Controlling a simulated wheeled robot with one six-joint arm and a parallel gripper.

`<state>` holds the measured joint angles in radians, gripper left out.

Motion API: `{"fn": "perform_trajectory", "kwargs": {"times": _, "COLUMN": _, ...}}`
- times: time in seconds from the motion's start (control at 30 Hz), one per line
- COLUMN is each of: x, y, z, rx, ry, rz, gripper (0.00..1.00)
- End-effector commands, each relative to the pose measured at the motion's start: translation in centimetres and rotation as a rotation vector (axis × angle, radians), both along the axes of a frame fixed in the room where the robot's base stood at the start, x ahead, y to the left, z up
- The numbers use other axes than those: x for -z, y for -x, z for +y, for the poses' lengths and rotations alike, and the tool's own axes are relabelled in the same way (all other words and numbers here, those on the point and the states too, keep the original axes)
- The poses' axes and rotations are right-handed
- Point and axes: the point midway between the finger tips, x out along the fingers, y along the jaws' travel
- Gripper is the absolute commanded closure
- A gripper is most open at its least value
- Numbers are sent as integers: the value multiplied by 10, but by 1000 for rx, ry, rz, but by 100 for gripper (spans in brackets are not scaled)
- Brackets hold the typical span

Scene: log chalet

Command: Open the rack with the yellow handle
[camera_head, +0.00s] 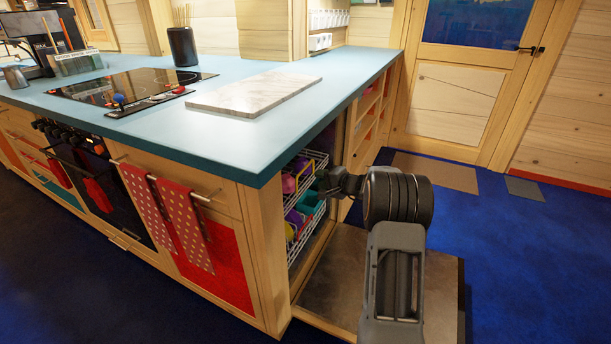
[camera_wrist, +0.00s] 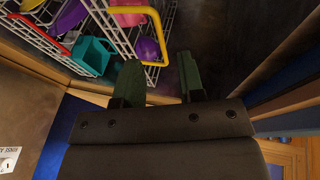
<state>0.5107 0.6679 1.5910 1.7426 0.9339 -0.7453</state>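A wire rack (camera_head: 307,205) with tiers holding colourful items stands inside the open end of the counter. In the wrist view, the rack (camera_wrist: 100,25) carries a yellow handle (camera_wrist: 152,12) bent like a bracket. Another yellow bar (camera_wrist: 12,7) shows at the upper left corner on a second wire tier. My gripper (camera_wrist: 160,75) is open, its two dark green fingers apart. The lower end of the yellow handle appears between the fingertips in the picture; I cannot tell whether they touch. In the head view, my gripper (camera_head: 325,183) is at the rack's right side, partly hiding it.
The blue countertop (camera_head: 230,115) overhangs the rack, with a marble board (camera_head: 255,93) on it. A brown flat panel (camera_head: 335,270) lies below the cabinet opening.

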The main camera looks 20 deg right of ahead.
Motion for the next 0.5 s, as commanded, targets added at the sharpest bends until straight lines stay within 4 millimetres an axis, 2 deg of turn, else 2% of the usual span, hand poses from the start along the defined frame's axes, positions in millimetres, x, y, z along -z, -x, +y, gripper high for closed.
{"fn": "perform_trajectory", "kwargs": {"times": 0.03, "x": 8, "y": -6, "z": -13, "rx": 35, "ry": -16, "rz": -23, "gripper": 64}}
{"fn": "perform_trajectory", "kwargs": {"times": 0.1, "x": 12, "y": -12, "z": -25, "rx": 73, "ry": -30, "rz": -52, "gripper": 64}}
{"fn": "perform_trajectory", "kwargs": {"times": 0.2, "x": 15, "y": -19, "z": -36, "rx": 106, "ry": -41, "rz": -76, "gripper": 64}}
{"fn": "perform_trajectory", "kwargs": {"times": 0.37, "x": 20, "y": -39, "z": -32, "rx": 115, "ry": -45, "rz": -85, "gripper": 64}}
{"fn": "perform_trajectory", "kwargs": {"times": 0.5, "x": 25, "y": -64, "z": -22, "rx": 114, "ry": -46, "rz": -84, "gripper": 64}}
